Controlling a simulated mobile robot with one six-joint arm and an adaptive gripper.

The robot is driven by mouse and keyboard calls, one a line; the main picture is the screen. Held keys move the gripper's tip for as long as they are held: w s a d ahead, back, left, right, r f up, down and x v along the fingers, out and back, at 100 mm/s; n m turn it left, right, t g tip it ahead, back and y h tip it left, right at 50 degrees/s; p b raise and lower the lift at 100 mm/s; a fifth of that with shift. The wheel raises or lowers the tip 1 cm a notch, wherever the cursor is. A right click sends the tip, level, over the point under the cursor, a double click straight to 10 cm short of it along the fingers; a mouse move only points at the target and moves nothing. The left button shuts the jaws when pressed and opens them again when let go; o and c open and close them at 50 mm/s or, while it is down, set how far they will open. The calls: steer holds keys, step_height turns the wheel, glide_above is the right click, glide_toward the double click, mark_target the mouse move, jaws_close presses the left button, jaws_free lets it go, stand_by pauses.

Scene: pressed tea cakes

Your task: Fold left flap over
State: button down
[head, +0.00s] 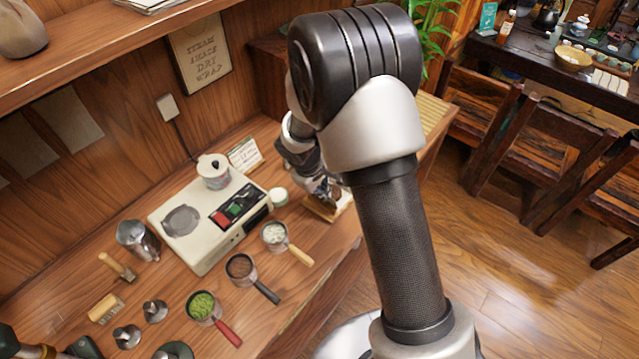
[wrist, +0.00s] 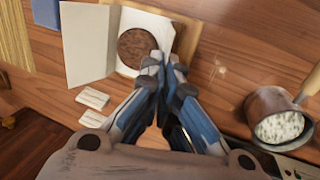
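In the wrist view a dark round tea cake (wrist: 137,46) lies on white wrapping paper (wrist: 126,17). The paper's left flap (wrist: 86,42) extends out to the left of the cake, clear of it; I cannot tell how far it is raised. My gripper (wrist: 161,60) has its fingertips together at the cake's lower right edge, over part of it. I see nothing between the fingertips, and contact with the cake is unclear. In the head view my gripper (head: 328,190) is by the wooden board (head: 322,209), with the cake (head: 337,192) partly hidden behind the arm.
Two small white pieces (wrist: 93,98) lie below the flap. A cup of white material (wrist: 278,122) stands to the right. In the head view a cream machine (head: 190,248) and dark-filled and green-filled handled cups (head: 240,267) stand left of the board. Bare bench lies along the front edge.

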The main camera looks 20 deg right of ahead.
steer(key=shift+w+d+r+g+y+p, duration=0.5)
steer(key=shift+y+p, duration=0.3)
steer(key=shift+p, duration=3.25)
steer(key=shift+d+f+g+y+p, duration=0.2)
steer(key=shift+g+y+p, duration=0.15)
steer(key=shift+p, duration=0.65)
steer(key=shift+w+d+f+g+y+p, duration=0.2)
steer(key=shift+g+y+p, duration=0.15)
steer(key=shift+y, duration=0.2)
steer(key=w+d+f+g+y+b, duration=0.1)
steer(key=y+b, duration=0.1)
steer(key=b, duration=0.1)
steer(key=y+b, duration=0.1)
steer(key=b, duration=0.1)
steer(key=g+b, duration=0.1)
steer(key=b, duration=0.1)
steer(key=shift+w+d+f+g+y, duration=0.2)
steer(key=shift+d+g+y, duration=0.1)
steer(key=shift+d+y, duration=0.1)
steer(key=g+y+b, duration=0.1)
steer(key=b, duration=0.2)
steer(key=shift+w+d, duration=0.1)
steer(key=shift+d, duration=0.1)
steer(key=shift+r+y+b, duration=0.15)
steer(key=shift+y+b, duration=0.15)
steer(key=shift+y, duration=0.1)
